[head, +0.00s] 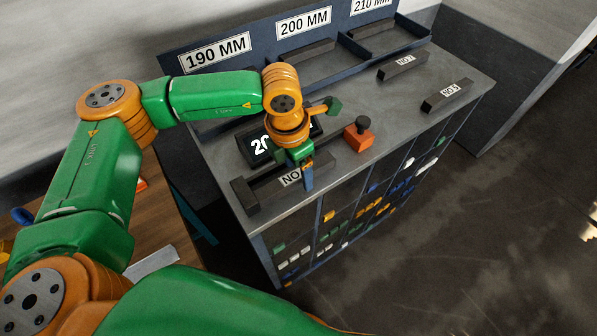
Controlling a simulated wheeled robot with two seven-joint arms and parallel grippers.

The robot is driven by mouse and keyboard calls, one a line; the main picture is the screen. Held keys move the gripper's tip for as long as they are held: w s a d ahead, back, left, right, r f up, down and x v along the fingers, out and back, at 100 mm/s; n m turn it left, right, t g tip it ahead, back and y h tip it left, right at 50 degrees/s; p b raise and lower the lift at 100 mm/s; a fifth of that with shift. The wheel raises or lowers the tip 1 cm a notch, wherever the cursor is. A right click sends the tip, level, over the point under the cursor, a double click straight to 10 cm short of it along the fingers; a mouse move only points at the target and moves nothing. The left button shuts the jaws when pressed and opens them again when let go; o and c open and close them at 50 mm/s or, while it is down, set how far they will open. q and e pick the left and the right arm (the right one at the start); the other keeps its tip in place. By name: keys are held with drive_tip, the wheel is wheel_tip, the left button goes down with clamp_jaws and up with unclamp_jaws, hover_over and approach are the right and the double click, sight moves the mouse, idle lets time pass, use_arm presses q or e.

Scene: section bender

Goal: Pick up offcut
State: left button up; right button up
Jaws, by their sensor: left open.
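A dark bar-shaped offcut (262,193) lies near the front left edge of the grey bench top. Its white label starts with "NO"; the rest is hidden behind my gripper. My left gripper (307,180) points down at the right part of this offcut, with a blue finger in front of its near side. The other finger is hidden, and I cannot tell whether the jaws touch the bar. Two more labelled offcuts lie farther right, one at the back (403,65) and one near the right edge (447,96). My right gripper is out of view.
An orange block with a dark knob (358,136) stands just right of my gripper. A dark display (258,148) stands behind it, partly covered. Bins marked 190, 200 and 210 MM (304,22) line the back. The bench top between the block and the right offcuts is clear.

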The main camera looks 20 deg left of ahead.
use_arm(q)
drive_tip(key=shift+a+f, duration=0.15)
drive_tip(key=shift+f, duration=0.3)
drive_tip(key=shift+a+f, duration=0.2)
drive_tip(key=shift+a, duration=0.1)
drive_tip(key=shift+d, duration=0.2)
drive_tip(key=c, duration=0.9)
clamp_jaws()
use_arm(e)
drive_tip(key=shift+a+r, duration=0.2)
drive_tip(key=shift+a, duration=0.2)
use_arm(q)
drive_tip(key=shift+r, duration=0.1)
